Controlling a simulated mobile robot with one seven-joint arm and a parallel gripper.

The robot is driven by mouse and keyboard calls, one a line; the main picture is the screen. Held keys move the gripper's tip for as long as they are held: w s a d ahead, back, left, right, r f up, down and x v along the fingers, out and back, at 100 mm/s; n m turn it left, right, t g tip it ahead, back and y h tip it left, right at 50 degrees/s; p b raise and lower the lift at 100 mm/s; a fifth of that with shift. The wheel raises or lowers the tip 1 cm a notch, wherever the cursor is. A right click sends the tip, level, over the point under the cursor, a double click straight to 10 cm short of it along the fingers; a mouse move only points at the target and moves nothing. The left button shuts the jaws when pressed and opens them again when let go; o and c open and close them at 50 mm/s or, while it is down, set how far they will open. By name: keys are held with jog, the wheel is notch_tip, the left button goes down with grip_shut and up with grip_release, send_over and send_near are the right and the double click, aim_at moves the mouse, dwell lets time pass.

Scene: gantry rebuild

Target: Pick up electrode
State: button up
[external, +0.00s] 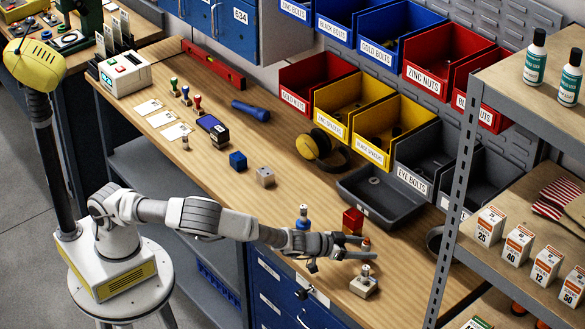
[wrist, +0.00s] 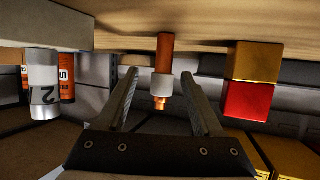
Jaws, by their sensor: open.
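The electrode looks to be a copper-coloured upright rod with a white collar (wrist: 161,87); in the external view its small orange top (external: 366,242) shows at my gripper's fingertips. My gripper (external: 366,249) is open and reaches low over the workbench, fingers pointing right. In the wrist view, which appears upside down, the rod stands between the two fingertips (wrist: 158,85), with a gap on each side. Its lower part is hidden by a finger in the external view.
A red block (external: 353,219), gold at its base in the wrist view (wrist: 252,80), stands beside the fingers. A light block with a metal knob (external: 364,286) stands on the near side. A blue-and-white piece (external: 303,218) is close behind the wrist. A dark tray (external: 361,203) lies beyond.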

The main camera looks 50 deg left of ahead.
jog(key=shift+p+x, duration=0.3)
jog(key=shift+x, duration=1.75)
jog(key=shift+w+a+r, duration=0.1)
grip_shut()
